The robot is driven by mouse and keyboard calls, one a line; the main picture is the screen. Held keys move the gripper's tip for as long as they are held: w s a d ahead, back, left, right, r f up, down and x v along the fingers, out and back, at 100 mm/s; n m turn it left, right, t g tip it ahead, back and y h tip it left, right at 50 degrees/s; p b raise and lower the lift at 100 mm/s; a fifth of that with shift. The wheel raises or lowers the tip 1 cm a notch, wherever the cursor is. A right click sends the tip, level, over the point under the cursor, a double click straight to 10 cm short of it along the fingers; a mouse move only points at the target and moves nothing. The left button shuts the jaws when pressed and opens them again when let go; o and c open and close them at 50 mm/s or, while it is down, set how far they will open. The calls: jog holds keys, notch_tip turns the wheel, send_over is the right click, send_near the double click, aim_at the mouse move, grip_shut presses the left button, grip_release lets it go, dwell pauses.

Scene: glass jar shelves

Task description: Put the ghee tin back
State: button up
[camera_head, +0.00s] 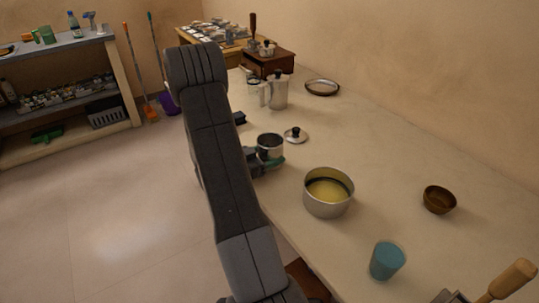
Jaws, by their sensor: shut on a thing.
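I cannot tell whether the tin's base touches the counter. A small round lid with a dark knob (295,135) lies on the counter just beyond the tin, apart from it.
The counter's right middle is clear.

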jog(key=shift+f+b, duration=0.45)
jog(key=shift+f, duration=0.2)
dwell(0.3)
jog(key=o, duration=1.8)
jog(key=shift+c, duration=0.2)
jog(key=shift+s+a, duration=0.1)
jog(key=shift+a, duration=0.05)
jog(key=shift+p+v, duration=0.3)
jog(key=shift+v, duration=3.55)
jog(key=v, duration=1.3)
jog(key=shift+s+a, duration=0.2)
jog(key=shift+a, duration=0.15)
